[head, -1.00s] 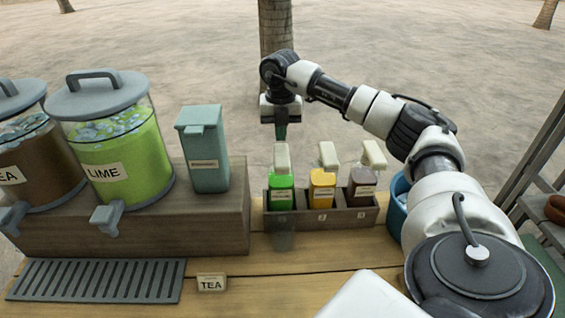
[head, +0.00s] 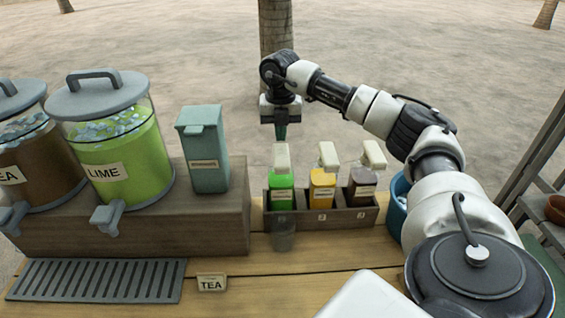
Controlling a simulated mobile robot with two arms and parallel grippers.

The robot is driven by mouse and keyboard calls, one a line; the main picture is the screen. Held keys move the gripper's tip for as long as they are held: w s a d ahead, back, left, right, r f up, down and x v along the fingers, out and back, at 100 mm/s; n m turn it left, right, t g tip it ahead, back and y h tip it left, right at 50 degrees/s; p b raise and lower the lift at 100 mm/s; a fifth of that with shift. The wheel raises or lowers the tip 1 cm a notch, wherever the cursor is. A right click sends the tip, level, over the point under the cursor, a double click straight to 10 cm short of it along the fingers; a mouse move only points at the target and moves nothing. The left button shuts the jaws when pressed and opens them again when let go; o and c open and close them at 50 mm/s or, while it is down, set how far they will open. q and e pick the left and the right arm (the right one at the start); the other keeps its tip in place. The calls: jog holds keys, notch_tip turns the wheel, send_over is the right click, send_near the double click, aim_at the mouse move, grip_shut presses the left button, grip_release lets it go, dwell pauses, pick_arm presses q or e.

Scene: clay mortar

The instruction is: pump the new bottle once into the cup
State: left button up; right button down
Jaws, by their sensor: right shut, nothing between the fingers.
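My right gripper (head: 281,131) is shut and empty, pointing down just above the pale pump head (head: 281,156) of the green bottle (head: 281,190). I cannot tell whether the fingertips touch the pump head. A yellow bottle (head: 322,190) and a dark brown bottle (head: 362,190), each with a pale pump, stand to its right. All three sit upright in compartments of a dark wooden holder (head: 341,222). No label marks which bottle is new. A small clear cup (head: 284,238) stands on the table in front of the green bottle's compartment. My left gripper is out of view.
A lime dispenser (head: 122,150) and a tea dispenser (head: 30,160) stand left on a wooden riser (head: 150,232) with a teal box (head: 205,150). A blue tub (head: 398,205) is partly behind my right arm.

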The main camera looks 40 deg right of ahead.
aim_at(281, 147)
jog(key=shift+f, duration=0.2)
dwell(0.5)
jog(key=shift+f+b, duration=1.1)
jog(key=shift+f, duration=0.85)
jog(key=shift+r, duration=0.15)
jog(key=shift+r+p, duration=1.85)
jog(key=shift+r, duration=0.1)
notch_tip(281, 147, up, 6)
jog(key=p, duration=0.5)
